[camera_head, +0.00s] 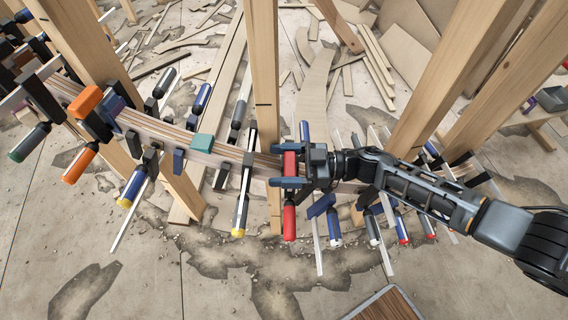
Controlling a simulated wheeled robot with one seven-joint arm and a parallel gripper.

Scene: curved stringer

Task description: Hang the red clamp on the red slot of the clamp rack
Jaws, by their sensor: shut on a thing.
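The red clamp (289,221) is at the middle of the head view, with a red handle hanging down and red jaw parts above. It stands at the curved laminated wooden stringer (220,153), in front of a vertical post. My gripper (305,168) reaches in from the right and is shut on the clamp's upper part. My gripper hides part of the clamp, and I cannot tell whether the clamp still touches the stringer. I cannot make out a clamp rack or a red slot in this view.
Several other clamps with orange, blue, yellow and green parts line the stringer, such as an orange-handled clamp (80,164) at left. Wooden posts (262,90) stand close around my arm. Loose boards lie behind. A wood-topped surface (388,306) shows at the bottom edge.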

